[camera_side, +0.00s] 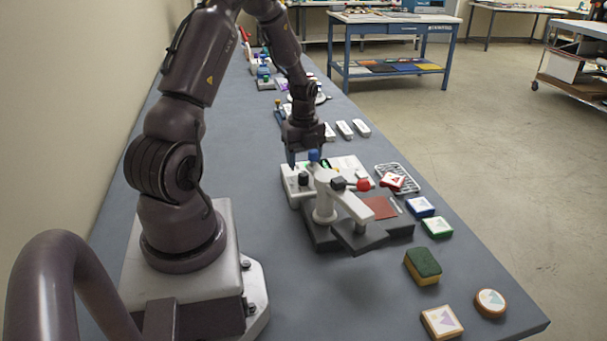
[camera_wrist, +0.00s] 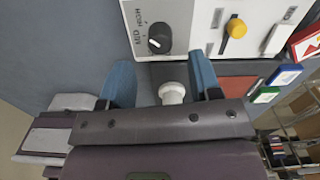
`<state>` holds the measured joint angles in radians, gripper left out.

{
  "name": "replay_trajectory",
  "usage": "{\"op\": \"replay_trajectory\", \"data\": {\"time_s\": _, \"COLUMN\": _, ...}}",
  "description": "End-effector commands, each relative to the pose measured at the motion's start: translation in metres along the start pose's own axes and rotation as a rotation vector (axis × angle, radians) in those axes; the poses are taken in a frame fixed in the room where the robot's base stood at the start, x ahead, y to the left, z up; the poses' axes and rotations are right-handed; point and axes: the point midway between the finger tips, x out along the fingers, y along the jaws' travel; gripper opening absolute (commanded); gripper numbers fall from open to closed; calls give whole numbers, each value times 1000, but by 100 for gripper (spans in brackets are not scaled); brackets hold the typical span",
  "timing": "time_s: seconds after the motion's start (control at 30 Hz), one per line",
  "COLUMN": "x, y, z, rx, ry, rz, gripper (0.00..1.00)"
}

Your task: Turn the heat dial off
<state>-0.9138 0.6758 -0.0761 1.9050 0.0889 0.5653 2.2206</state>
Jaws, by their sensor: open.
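The heat dial is a black round knob (camera_wrist: 160,38) on a white control panel (camera_wrist: 185,15) in the wrist view. A short white mark on it points to the lower left, on the side of the printed words MID and HIGH; the exact setting is hard to tell. The dial also shows as a black knob (camera_side: 303,180) in the side view. My gripper (camera_wrist: 162,78) is open, its two blue fingers apart and empty. In the side view my gripper (camera_side: 302,157) hangs above the panel, close over the dial, not around it.
A yellow knob (camera_wrist: 237,28) stands to the right of the dial. A white press post and lever with a red knob (camera_side: 364,184) stand just in front. Small boxes (camera_side: 420,207), a green-topped sponge (camera_side: 423,265) and coasters lie along the right. The near bench is mostly free.

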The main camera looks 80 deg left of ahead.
Motion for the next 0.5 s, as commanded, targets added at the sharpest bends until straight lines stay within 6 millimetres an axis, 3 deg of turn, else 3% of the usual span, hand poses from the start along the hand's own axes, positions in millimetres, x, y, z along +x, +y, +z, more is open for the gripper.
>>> {"op": "replay_trajectory", "data": {"time_s": 0.2, "x": 38, "y": 0, "z": 0, "rx": 1, "ry": 1, "rz": 1, "gripper": 58}}
{"op": "replay_trajectory", "data": {"time_s": 0.5, "x": 53, "y": 0, "z": 0, "rx": -1, "ry": -1, "rz": -1, "gripper": 58}}
